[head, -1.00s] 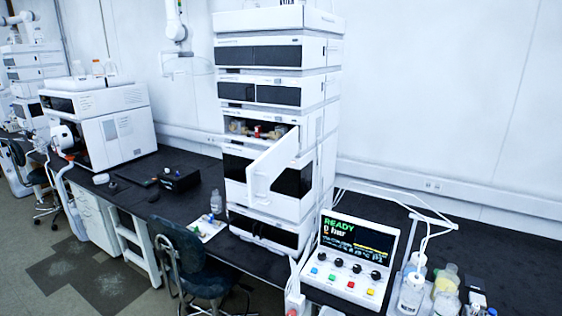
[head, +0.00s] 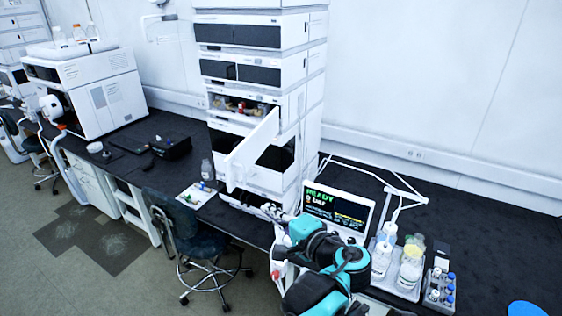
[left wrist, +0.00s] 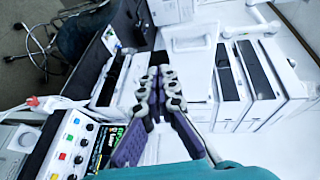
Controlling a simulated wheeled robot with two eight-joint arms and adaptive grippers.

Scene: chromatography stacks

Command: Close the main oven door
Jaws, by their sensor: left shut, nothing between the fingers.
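The main oven door (head: 252,148) is a white panel in the middle of the tall instrument stack. It stands swung open toward the front. Behind it the open compartment (head: 245,104) shows small red and tan parts. My left gripper (head: 270,209) is in front of the stack, low, below the door and apart from it. In the left wrist view my left gripper (left wrist: 159,73) is shut and empty. A white panel that looks like the door (left wrist: 191,40) lies just past its fingertips there; I cannot tell the exact gap. My right gripper is in neither view.
The control box with a READY screen (head: 338,207) stands right of the stack, partly behind my left arm. Bottles in a tray (head: 405,290) and a vial rack (head: 440,292) stand farther right. A chair (head: 195,235) is in front of the bench.

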